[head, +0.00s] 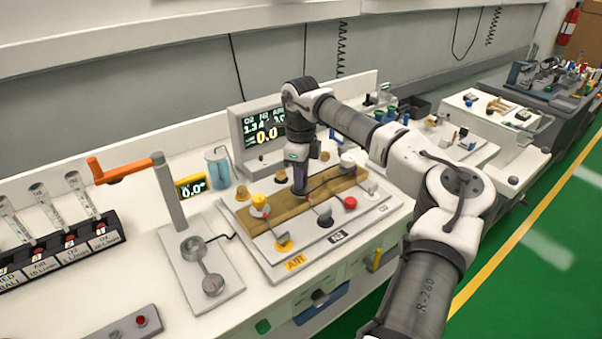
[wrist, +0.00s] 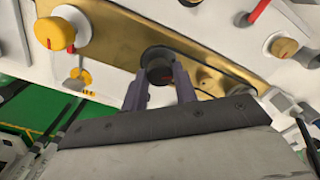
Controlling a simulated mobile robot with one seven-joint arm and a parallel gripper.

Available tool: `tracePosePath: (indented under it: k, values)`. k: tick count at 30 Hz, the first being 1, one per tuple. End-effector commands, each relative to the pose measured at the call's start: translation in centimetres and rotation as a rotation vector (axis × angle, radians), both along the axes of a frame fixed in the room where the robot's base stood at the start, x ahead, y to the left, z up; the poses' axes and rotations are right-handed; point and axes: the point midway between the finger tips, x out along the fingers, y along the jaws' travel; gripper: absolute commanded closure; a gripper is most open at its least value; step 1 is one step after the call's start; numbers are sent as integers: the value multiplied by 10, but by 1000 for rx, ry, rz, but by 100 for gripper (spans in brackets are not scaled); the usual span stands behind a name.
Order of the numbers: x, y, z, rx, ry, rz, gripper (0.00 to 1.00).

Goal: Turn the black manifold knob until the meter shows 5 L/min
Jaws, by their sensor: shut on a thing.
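In the head view my gripper (head: 300,187) points down at the middle of the brass bar (head: 262,224) and hides the knob. The display box (head: 243,138) behind the manifold shows O2, N2 and AIR headings, small figures near 1.3 and a large yellow 0.0. My gripper partly covers its right side.
A yellow knob (head: 259,203) is left of my gripper, and a red knob (head: 350,203) is right of it. A small yellow meter (head: 190,187) reads about 0.0. An orange-handled post (head: 168,192) and flow tubes (head: 46,203) stand on the left. More carts extend right.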

Motion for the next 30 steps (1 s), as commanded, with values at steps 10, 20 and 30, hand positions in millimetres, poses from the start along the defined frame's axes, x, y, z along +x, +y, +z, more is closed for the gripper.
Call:
tracePosePath:
  k: [10,20,30]
  values:
    - [1,1,2,3,-5,73,94]
    - [1,1,2,3,-5,76,94]
    - [0,1,1,1,-2,76,50]
